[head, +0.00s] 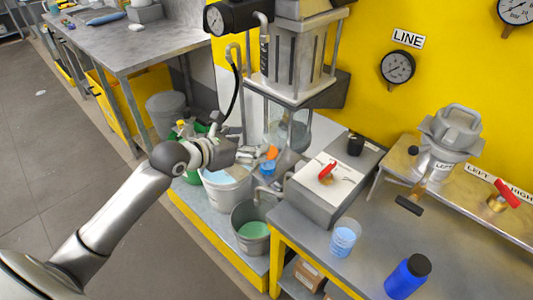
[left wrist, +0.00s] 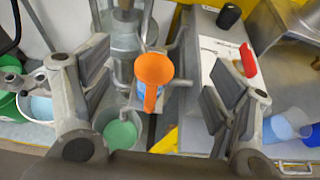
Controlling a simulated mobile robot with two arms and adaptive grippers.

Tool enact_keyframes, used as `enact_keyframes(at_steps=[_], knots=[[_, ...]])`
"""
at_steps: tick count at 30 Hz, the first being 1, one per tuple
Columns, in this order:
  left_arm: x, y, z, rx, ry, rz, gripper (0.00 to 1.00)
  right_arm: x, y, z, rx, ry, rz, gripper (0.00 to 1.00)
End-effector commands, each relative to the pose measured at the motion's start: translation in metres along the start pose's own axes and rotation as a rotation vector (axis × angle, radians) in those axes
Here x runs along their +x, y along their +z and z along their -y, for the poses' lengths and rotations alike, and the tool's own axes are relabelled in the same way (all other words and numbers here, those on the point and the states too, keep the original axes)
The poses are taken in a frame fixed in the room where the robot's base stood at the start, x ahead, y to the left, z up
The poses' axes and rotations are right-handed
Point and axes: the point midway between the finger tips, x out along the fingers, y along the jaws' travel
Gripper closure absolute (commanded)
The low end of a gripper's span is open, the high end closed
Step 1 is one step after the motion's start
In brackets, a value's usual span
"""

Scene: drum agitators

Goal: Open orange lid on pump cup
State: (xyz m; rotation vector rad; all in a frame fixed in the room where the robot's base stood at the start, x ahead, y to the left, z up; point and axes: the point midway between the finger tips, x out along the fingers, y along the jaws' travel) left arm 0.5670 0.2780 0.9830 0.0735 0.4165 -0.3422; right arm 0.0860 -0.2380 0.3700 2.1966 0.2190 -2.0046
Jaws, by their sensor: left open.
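The orange lid (head: 271,152) is on the pump cup at the foot of the grey pump. In the left wrist view the orange lid (left wrist: 153,69) is a round orange disc with a narrow orange part below it. The pump cup itself is mostly hidden; I cannot tell how far the lid is raised. My left gripper (head: 256,155) is just left of the lid in the head view. In the left wrist view my left gripper (left wrist: 160,85) is open, with its fingers wide apart on either side of the lid and nothing gripped. My right gripper is not in view.
A bucket of green liquid (head: 252,230) and a pale bucket (head: 227,190) stand below. A grey box with a red-handled valve (head: 326,172) is to the right.

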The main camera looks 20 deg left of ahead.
Motion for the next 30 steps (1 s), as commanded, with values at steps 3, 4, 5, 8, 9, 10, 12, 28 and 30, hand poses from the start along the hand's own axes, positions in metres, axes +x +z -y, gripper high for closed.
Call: enact_keyframes(at_steps=[3,4,5,8,9,10,12,28,30], knots=[[-0.014,-0.013,0.000,-0.001,-0.001,-0.003,0.20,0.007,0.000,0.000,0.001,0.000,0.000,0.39],[-0.018,-0.014,0.000,0.000,0.000,-0.002,0.20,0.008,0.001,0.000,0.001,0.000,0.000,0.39],[-0.021,-0.017,0.000,0.000,0.000,-0.003,0.20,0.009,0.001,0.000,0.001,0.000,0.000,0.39],[-0.033,-0.024,0.000,-0.001,0.000,-0.003,0.20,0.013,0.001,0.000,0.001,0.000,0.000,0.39],[-0.038,-0.027,0.000,0.000,0.000,-0.002,0.20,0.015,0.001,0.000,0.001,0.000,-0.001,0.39],[-0.042,-0.029,0.000,0.000,0.000,-0.003,0.20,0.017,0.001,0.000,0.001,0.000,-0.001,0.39],[-0.050,-0.034,0.001,0.001,-0.001,-0.002,0.20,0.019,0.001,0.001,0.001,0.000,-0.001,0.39],[-0.071,-0.042,0.000,0.000,-0.001,0.001,0.20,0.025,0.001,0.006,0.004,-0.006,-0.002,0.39],[-0.067,-0.045,0.000,-0.001,-0.001,0.001,0.20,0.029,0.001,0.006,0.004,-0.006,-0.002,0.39]])
